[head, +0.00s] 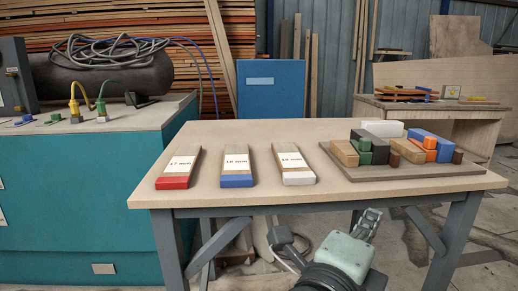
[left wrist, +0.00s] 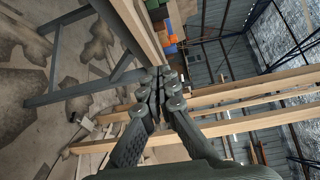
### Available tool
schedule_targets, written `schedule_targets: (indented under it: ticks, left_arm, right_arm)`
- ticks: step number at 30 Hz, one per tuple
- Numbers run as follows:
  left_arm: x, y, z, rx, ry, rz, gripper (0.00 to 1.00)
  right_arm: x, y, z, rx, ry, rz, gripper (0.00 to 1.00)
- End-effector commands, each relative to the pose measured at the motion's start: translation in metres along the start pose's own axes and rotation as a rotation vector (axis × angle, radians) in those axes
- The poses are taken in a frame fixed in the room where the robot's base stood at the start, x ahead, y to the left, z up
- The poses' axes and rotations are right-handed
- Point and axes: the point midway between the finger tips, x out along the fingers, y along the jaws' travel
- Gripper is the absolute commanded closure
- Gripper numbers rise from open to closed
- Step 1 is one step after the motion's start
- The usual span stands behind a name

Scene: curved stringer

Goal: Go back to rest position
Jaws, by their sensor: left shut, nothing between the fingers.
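My left gripper (head: 369,220) shows in the head view in front of the wooden table (head: 240,135), below the level of its top and apart from it. In the left wrist view the same gripper (left wrist: 160,78) has its fingertips together with nothing between them. The table's edge and legs show beyond the fingers there. My right gripper is in neither view.
Three wooden pieces with red (head: 173,183), blue (head: 237,180) and white (head: 298,177) ends lie on the table. A board (head: 390,173) with several coloured blocks lies at the right. A teal cabinet (head: 75,185) stands left. The table's front middle is clear.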

Motion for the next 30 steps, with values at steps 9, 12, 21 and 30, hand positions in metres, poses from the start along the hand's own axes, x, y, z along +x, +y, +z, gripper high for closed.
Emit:
schedule_targets:
  ticks: [9, 12, 21, 30]
  left_arm:
    - [-0.008, 0.068, 0.095, 0.138, -0.151, 0.119, 1.0]
    - [-0.014, 0.084, 0.123, 0.178, -0.194, 0.153, 1.0]
    - [-0.032, 0.142, 0.196, 0.092, -0.332, 0.271, 1.0]
    - [-0.069, 0.24, 0.266, -0.28, -0.551, 0.418, 1.0]
  right_arm:
    - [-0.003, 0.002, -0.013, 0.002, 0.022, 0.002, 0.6]
    - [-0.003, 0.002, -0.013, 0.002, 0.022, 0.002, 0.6]
    - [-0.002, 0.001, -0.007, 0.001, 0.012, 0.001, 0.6]
    - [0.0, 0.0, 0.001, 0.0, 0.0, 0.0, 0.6]
